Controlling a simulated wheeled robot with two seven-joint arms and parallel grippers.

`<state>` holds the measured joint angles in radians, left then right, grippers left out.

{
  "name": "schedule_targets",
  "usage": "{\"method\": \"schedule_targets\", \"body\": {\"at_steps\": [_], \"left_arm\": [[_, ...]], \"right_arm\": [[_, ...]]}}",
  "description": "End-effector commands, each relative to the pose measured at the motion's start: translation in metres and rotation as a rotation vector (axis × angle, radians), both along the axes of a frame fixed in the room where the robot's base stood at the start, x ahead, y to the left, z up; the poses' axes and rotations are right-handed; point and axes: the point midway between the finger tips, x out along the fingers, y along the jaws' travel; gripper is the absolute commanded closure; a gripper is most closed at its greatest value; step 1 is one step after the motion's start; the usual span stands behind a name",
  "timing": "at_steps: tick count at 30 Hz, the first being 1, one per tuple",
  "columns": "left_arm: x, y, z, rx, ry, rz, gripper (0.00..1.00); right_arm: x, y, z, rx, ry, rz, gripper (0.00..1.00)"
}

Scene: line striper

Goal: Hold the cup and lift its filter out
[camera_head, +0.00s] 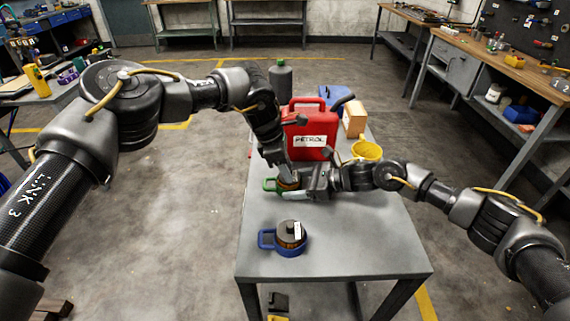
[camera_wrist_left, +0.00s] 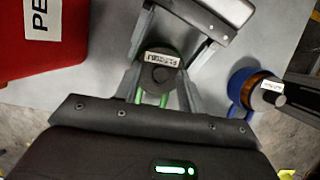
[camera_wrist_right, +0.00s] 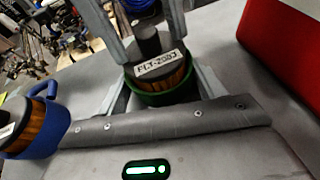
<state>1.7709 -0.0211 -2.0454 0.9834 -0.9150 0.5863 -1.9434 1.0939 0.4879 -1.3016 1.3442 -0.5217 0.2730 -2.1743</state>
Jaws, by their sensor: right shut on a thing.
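The green cup (camera_head: 270,185) stands on the grey table, its handle to the left in the head view. A filter with orange pleats and a dark labelled cap (camera_wrist_right: 160,63) sits in the cup (camera_wrist_right: 162,97), its lower part hidden. My right gripper (camera_head: 300,184) is shut on the cup from the right; its fingers flank the cup in the right wrist view (camera_wrist_right: 160,85). My left gripper (camera_head: 282,168) points down over the filter. In the left wrist view (camera_wrist_left: 162,75) its fingers are apart, one on each side of the filter cap (camera_wrist_left: 160,72).
A blue cup (camera_head: 267,240) with another dark-capped filter (camera_head: 291,233) stands nearer on the table (camera_head: 340,240). A red petrol can (camera_head: 309,128) stands behind the grippers, with a yellow cup (camera_head: 367,150) and an orange box (camera_head: 354,118) nearby. The table's front right is clear.

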Motion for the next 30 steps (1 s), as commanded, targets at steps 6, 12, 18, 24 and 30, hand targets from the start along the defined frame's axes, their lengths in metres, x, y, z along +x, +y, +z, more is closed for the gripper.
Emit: {"method": "schedule_targets", "body": {"at_steps": [6, 12, 18, 24, 30], "left_arm": [[-0.0001, 0.0000, -0.0003, 0.000, 0.000, 0.000, 0.60], [-0.0002, 0.0000, -0.0004, 0.000, 0.000, 0.000, 0.60], [-0.0006, -0.0001, -0.0004, 0.001, 0.001, 0.000, 0.60], [-0.0006, -0.0002, -0.0003, 0.001, 0.001, 0.000, 0.85], [-0.0005, -0.0002, -0.0003, 0.001, 0.001, 0.000, 1.00]], "right_arm": [[0.0000, 0.0001, 0.0004, 0.001, 0.000, 0.000, 0.55], [0.0000, 0.0002, 0.0005, 0.001, 0.000, 0.000, 0.55], [0.0000, 0.0002, 0.0005, 0.001, 0.000, 0.000, 0.55], [0.0000, 0.0002, 0.0005, 0.001, 0.000, 0.000, 0.55], [0.0001, 0.0002, 0.0006, 0.001, 0.000, 0.000, 0.55]]}}
